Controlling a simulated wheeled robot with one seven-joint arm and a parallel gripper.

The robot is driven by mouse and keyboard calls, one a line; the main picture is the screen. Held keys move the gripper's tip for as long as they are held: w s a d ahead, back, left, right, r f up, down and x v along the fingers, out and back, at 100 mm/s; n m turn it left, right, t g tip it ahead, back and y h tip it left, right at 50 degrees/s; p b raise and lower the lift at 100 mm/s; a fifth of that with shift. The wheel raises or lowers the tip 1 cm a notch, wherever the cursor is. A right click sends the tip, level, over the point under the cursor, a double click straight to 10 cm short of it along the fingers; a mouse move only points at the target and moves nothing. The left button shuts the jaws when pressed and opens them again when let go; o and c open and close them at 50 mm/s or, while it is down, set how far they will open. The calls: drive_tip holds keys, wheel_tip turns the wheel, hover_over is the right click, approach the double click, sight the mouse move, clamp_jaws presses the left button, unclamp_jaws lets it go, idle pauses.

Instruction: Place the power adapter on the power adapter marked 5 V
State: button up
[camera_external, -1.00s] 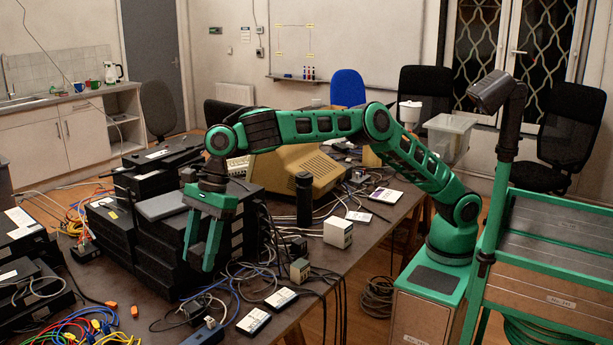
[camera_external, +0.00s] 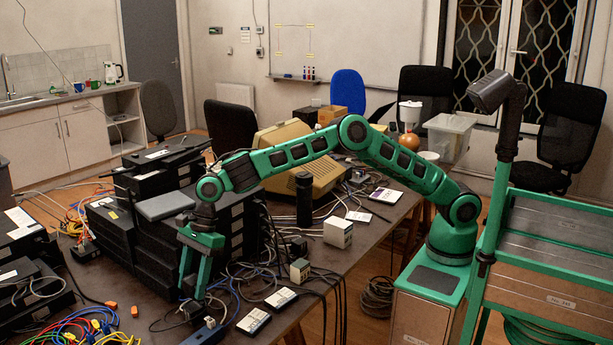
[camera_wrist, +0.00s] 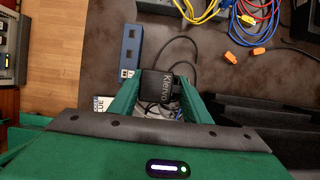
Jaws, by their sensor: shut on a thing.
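A black power adapter (camera_wrist: 157,88) with a light brand label and a cable sits between my fingertips in the wrist view. In the external view it shows as a small dark block (camera_external: 192,309) low over the table's near part. My gripper (camera_external: 195,290) points down and is shut on this adapter; its fingers also flank it in the wrist view (camera_wrist: 157,100). I cannot tell whether the adapter touches the table. No 5 V marking is readable, so I cannot tell which other adapter bears it; a small pale-faced block (camera_external: 300,271) stands to the right.
A blue box (camera_wrist: 130,48) lies close beside the adapter. Labelled flat boxes (camera_external: 254,321) and a white box (camera_external: 338,232) are to the right. Stacked black equipment (camera_external: 160,250) stands behind my gripper. Loose cables (camera_external: 235,280) and orange plugs (camera_wrist: 240,58) lie nearby.

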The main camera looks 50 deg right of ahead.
sight(194, 305)
drive_tip(key=shift+w+d+f, duration=0.2)
drive_tip(key=shift+w+f, duration=0.15)
drive_tip(key=shift+w, duration=0.25)
drive_tip(key=shift+w+d+f, duration=0.15)
drive_tip(key=shift+w+f, duration=0.2)
drive_tip(key=shift+w, duration=0.2)
drive_tip(key=shift+f, duration=2)
drive_tip(key=o, duration=1.1)
drive_tip(key=shift+f, duration=0.15)
drive_tip(key=shift+o, duration=0.2)
drive_tip(key=v, duration=1.2)
